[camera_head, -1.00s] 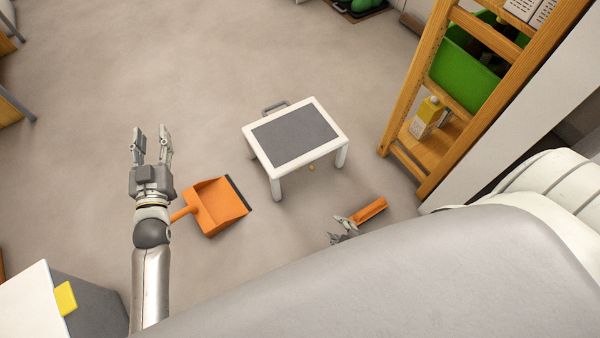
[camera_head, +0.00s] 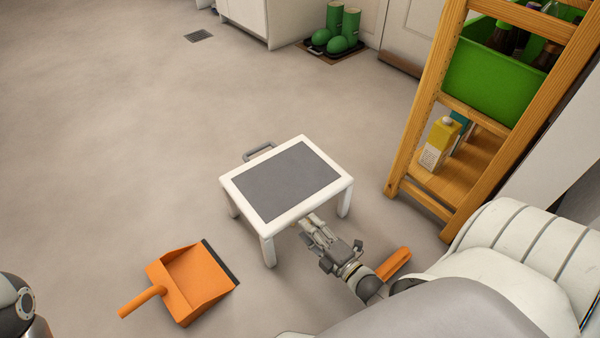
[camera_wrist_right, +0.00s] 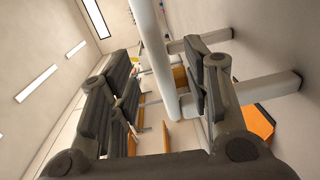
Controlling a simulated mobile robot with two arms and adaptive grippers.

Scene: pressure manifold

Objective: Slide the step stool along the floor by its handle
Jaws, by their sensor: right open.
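The step stool (camera_head: 240,191) stands upright on the floor, white with a dark grey top. Its grey handle (camera_head: 259,151) projects from the far side, away from me. My right gripper (camera_head: 309,222) is at the stool's near edge, low beside the front, with its fingers pointing toward it. In the right wrist view its fingers are open, and the stool's white edge (camera_wrist_right: 153,55) shows between and beyond them; I cannot tell whether they touch. White stool legs (camera_wrist_right: 262,88) show at the right there. My left gripper is out of view; only part of my left arm shows at lower left.
An orange dustpan (camera_head: 192,284) lies left of the stool. An orange object (camera_head: 394,263) lies partly behind my right arm. A wooden shelf (camera_head: 400,150) with a green crate (camera_head: 490,75) stands right. Green boots (camera_head: 340,30) stand far back.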

